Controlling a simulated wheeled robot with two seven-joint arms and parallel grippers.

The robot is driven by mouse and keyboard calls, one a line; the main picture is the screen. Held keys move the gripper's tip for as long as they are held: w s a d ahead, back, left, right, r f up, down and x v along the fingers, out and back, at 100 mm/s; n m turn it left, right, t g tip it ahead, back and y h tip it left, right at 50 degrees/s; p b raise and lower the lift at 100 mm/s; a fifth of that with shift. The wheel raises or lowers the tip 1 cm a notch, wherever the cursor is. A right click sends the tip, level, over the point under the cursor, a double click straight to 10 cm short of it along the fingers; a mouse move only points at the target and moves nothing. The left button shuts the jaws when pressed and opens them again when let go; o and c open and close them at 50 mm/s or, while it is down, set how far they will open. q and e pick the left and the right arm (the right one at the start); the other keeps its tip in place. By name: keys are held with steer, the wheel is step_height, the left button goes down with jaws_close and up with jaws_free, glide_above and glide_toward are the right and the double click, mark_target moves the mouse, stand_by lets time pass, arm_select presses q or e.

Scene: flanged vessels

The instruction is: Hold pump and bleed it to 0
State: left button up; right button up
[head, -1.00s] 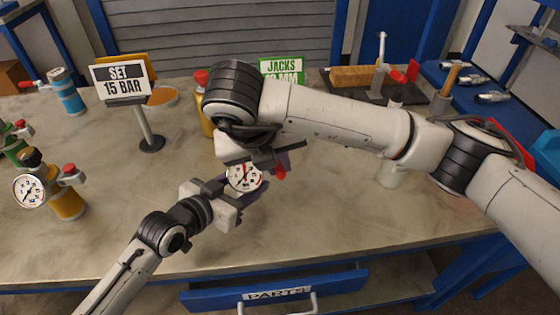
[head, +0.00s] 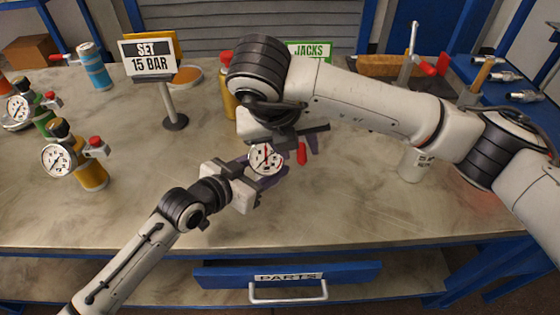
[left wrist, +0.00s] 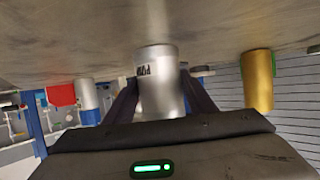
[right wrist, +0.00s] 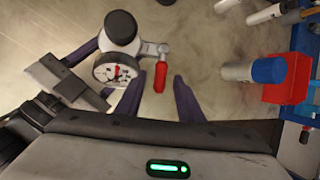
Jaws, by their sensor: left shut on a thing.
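The pump is a silver cylinder (left wrist: 160,85) with dark lettering, seen upright in the left wrist view. Its white gauge (head: 265,159) and red bleed handle (head: 302,155) show in the head view. The right wrist view shows the gauge (right wrist: 117,69), a dark cap above it and the red handle (right wrist: 160,77). My left gripper (head: 262,178) is shut around the pump body. My right gripper (right wrist: 151,95) is open, with the red handle between its fingertips and apart from both. The needle's exact reading is too small to tell.
A yellow vessel with gauge (head: 90,170), a green one (head: 46,124) and a blue can (head: 95,68) stand at left. A "SET 15 BAR" sign (head: 148,55) stands behind. A silver cylinder (head: 411,163) stands right. An open parts drawer (head: 288,276) is below the table's front edge.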

steer(key=v, duration=0.2)
steer(key=shift+s+a+r, duration=0.2)
steer(key=shift+a+r, duration=0.05)
steer(key=shift+r, duration=0.05)
steer(key=s+a, duration=0.6)
steer(key=s, duration=0.3)
steer(key=shift+s+a+f, duration=0.2)
steer(key=shift+s+a, duration=0.05)
steer(key=shift+s, duration=0.05)
stand_by(1.5)
arm_select(q)
steer(key=o, duration=1.5)
